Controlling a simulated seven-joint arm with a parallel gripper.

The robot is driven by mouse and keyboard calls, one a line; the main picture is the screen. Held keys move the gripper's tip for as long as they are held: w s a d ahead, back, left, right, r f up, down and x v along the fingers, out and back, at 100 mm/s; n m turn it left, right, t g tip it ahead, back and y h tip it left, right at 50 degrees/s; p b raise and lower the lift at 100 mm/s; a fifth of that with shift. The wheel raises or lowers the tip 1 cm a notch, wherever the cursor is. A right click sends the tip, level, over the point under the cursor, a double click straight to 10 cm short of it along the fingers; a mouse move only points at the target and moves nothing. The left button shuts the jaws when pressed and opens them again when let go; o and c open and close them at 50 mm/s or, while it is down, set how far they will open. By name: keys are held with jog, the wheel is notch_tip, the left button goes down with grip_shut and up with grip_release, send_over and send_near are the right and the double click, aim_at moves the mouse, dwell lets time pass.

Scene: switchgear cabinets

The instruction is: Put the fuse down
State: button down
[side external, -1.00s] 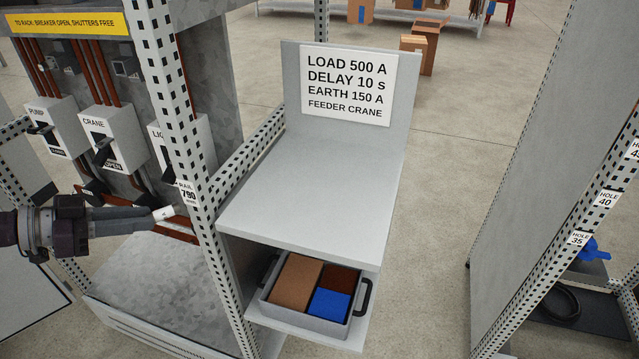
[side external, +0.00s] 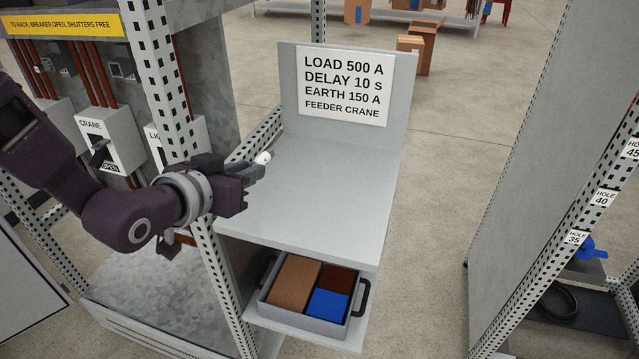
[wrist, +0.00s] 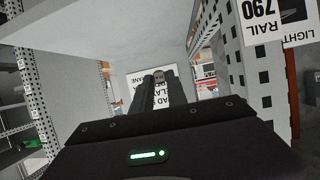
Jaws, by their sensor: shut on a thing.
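The fuse (side external: 263,158) is a small white piece at the tips of my gripper (side external: 257,166) in the side external view. My gripper is shut on it and holds it over the left part of the grey shelf top (side external: 320,200). I cannot tell how high above the surface it is. In the wrist view the two dark fingers of my gripper (wrist: 159,78) point toward the lettered sign, with a small grey end of the fuse (wrist: 158,75) between their tips. Most of the fuse is hidden by the fingers.
A sign (side external: 345,86) stands upright at the back of the shelf. A perforated post (side external: 172,80) rises close by my arm at the left. Below the shelf top is a grey tray (side external: 305,317) with brown and blue blocks. The rest of the shelf top is clear.

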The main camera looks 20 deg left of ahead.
aim_at(253, 223)
jog(key=shift+n+y, duration=0.4)
jog(key=shift+y, duration=0.1)
jog(key=f, duration=0.9)
jog(key=shift+a+f, duration=0.2)
jog(key=shift+f, duration=0.2)
jog(key=c, duration=1.3)
grip_release()
jog(key=shift+f, duration=0.1)
jog(key=v, duration=0.4)
jog(key=shift+d, duration=0.1)
jog(key=r, duration=0.7)
jog(key=shift+s+r, duration=0.3)
jog(key=shift+s, duration=0.1)
